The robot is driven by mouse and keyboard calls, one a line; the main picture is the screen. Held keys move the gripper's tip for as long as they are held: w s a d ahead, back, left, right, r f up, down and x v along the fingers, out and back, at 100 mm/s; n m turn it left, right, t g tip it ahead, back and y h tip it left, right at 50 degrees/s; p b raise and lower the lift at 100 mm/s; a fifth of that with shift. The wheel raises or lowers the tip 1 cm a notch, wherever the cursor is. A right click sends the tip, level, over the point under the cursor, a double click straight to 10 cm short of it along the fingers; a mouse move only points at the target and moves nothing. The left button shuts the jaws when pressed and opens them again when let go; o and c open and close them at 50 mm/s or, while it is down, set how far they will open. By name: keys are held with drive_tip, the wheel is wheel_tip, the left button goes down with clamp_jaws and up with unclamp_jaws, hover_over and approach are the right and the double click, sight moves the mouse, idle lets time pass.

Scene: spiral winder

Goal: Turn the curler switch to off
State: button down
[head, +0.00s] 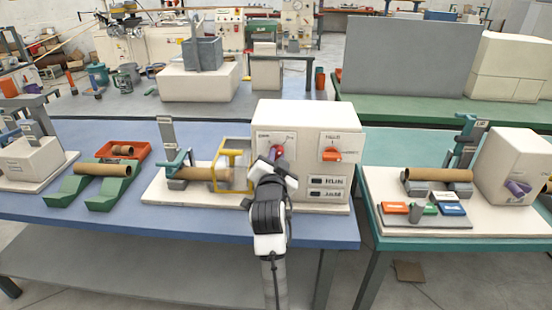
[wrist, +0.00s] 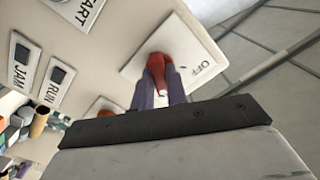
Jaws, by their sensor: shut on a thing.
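A cream control box (head: 305,115) stands on the bench, with a red switch knob on a white plate at its left. In the wrist view the red knob (wrist: 157,62) sits between the two purple fingers of my gripper (wrist: 160,84), which is shut on it. The word OFF shows on the plate (wrist: 206,66) beside the knob. In the head view my gripper (head: 277,158) is at the box's front face and hides most of this knob. The small lettering on its plate in the head view is too blurred to read.
A second, orange-red knob (head: 331,155) is right of my gripper. Labelled RUN and JAM buttons (head: 328,188) sit below it. A yellow frame (head: 234,162) and a cardboard tube (head: 203,173) lie close to the left. The bench front (head: 180,222) is clear.

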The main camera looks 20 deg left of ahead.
drive_tip(key=n+p, duration=0.1)
drive_tip(key=n, duration=0.9)
drive_tip(key=shift+n+p, duration=0.3)
drive_tip(key=shift+p, duration=0.05)
drive_tip(key=shift+n, duration=1.9)
drive_tip(key=c, duration=1.4)
unclamp_jaws()
drive_tip(key=shift+s, duration=0.1)
drive_tip(key=b+v, duration=0.2)
drive_tip(key=v, duration=1.1)
drive_tip(key=shift+s, duration=0.3)
